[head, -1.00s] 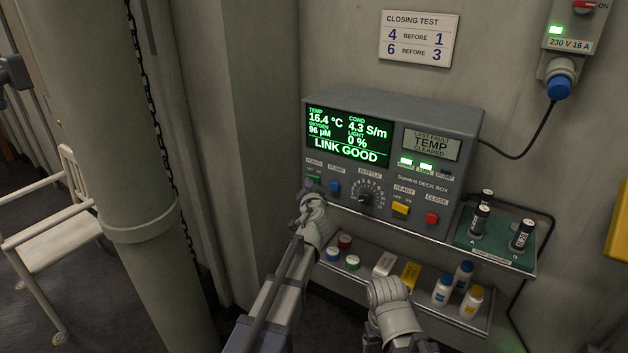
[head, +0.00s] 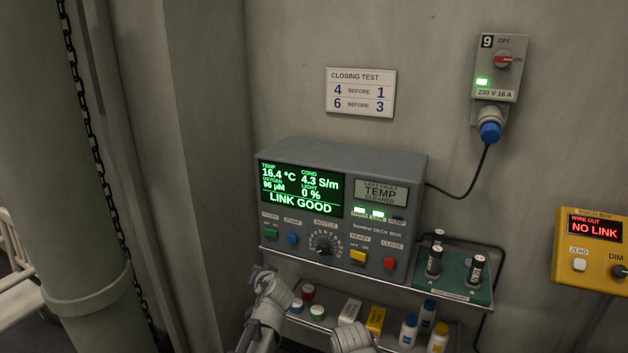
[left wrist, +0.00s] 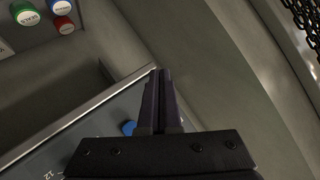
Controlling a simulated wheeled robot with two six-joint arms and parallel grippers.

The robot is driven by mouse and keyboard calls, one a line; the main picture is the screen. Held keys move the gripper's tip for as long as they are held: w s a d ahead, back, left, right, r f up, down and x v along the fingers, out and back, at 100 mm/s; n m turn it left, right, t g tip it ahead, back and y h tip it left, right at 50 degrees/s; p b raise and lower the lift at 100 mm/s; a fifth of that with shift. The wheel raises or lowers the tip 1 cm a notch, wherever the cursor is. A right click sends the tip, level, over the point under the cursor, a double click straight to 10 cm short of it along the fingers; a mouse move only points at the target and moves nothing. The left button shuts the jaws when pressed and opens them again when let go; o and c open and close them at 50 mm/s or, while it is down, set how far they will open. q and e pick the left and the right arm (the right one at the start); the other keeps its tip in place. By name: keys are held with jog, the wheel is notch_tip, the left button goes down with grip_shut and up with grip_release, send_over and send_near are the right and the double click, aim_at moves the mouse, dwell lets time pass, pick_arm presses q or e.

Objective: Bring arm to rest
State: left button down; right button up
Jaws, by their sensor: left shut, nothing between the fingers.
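My left arm comes in low in the head view, with its gripper (head: 264,272) in front of the lower left corner of the grey deck box (head: 340,165). In the left wrist view the two dark fingers (left wrist: 158,75) lie together, shut and empty. Part of the deck box panel (left wrist: 75,145) with a blue button (left wrist: 128,128) shows behind them.
The box screen (head: 300,188) reads LINK GOOD. Capped bottles (head: 408,332) and small jars stand on the lower shelf. A green tray (head: 470,290) holds black cylinders at right. A yellow winch box (head: 595,245) reads NO LINK. A thick column (head: 60,150) and chain stand at left.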

pick_arm(q)
jog(key=s+d+f+g+h+p, duration=0.1)
jog(key=s+d+g, duration=0.3)
jog(key=s, duration=0.5)
jog(key=s+d+f+m+g+h+p, duration=0.1)
jog(key=s+d+f+g, duration=0.3)
jog(key=s, duration=0.6)
jog(key=s+d+f+m+g+h+p, duration=0.1)
jog(key=s+d+g, duration=0.3)
jog(key=s, duration=0.6)
jog(key=d+f+h+p, duration=0.1)
jog(key=d, duration=0.1)
jog(key=shift+d+f+h, duration=0.3)
jog(key=shift+d, duration=0.05)
